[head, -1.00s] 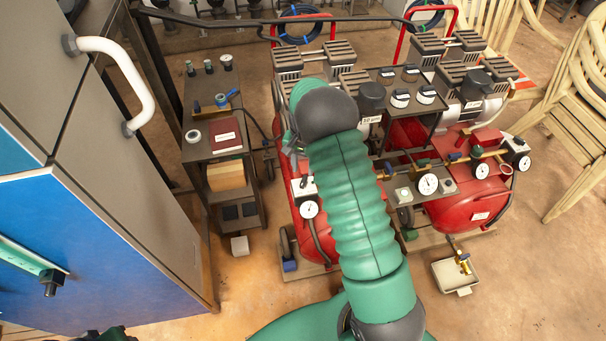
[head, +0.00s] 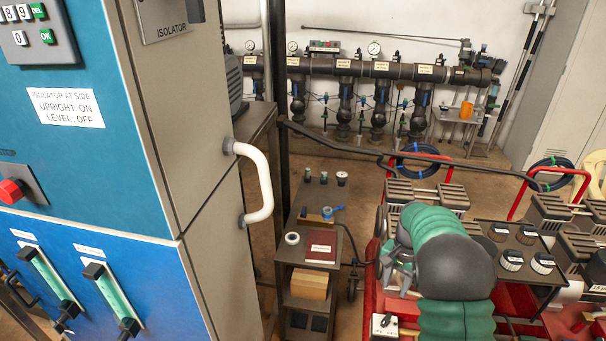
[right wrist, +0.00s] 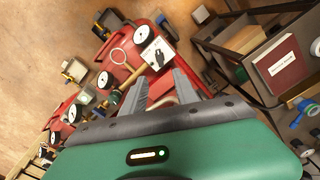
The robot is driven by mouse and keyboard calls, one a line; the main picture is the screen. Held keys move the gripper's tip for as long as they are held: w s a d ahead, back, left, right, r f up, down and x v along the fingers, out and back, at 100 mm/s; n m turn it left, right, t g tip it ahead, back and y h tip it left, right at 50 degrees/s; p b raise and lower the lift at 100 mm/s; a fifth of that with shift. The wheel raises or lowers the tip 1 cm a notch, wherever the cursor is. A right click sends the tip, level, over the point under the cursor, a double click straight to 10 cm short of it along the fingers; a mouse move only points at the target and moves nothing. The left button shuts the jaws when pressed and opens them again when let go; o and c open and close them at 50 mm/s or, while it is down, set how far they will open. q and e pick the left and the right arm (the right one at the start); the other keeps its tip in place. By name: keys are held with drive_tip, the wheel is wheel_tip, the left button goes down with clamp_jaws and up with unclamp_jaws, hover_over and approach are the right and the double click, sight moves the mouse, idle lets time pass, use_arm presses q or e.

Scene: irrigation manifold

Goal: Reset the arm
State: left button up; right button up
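My right arm, green with dark grey joints, bends over the red compressors at the lower right of the head view. My right gripper (head: 392,272) is partly hidden beside its dark joint. In the right wrist view my right gripper (right wrist: 158,88) shows two grey ridged fingers apart, with nothing seen between them. A white switch box (right wrist: 158,54) and a pressure gauge (right wrist: 141,35) on a red tank (right wrist: 140,65) lie beyond the fingertips. My left gripper is not in view.
A blue and grey cabinet (head: 90,140) with a white handle (head: 262,185) fills the left. A dark cart (head: 292,250) holds a red book (head: 321,246) and tape. A pipe manifold (head: 350,68) runs along the back wall.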

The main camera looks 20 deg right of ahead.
drive_tip(key=s+a+r+n+t, duration=0.1)
drive_tip(key=s+a+n, duration=0.6)
drive_tip(key=a, duration=0.4)
drive_tip(key=s+a+n+t, duration=0.2)
drive_tip(key=s+a+n, duration=0.3)
drive_tip(key=s+a, duration=0.55)
wheel_tip(320, 180, up, 14)
drive_tip(key=w+a+p, duration=0.1)
drive_tip(key=w+p, duration=0.1)
drive_tip(key=p, duration=1.2)
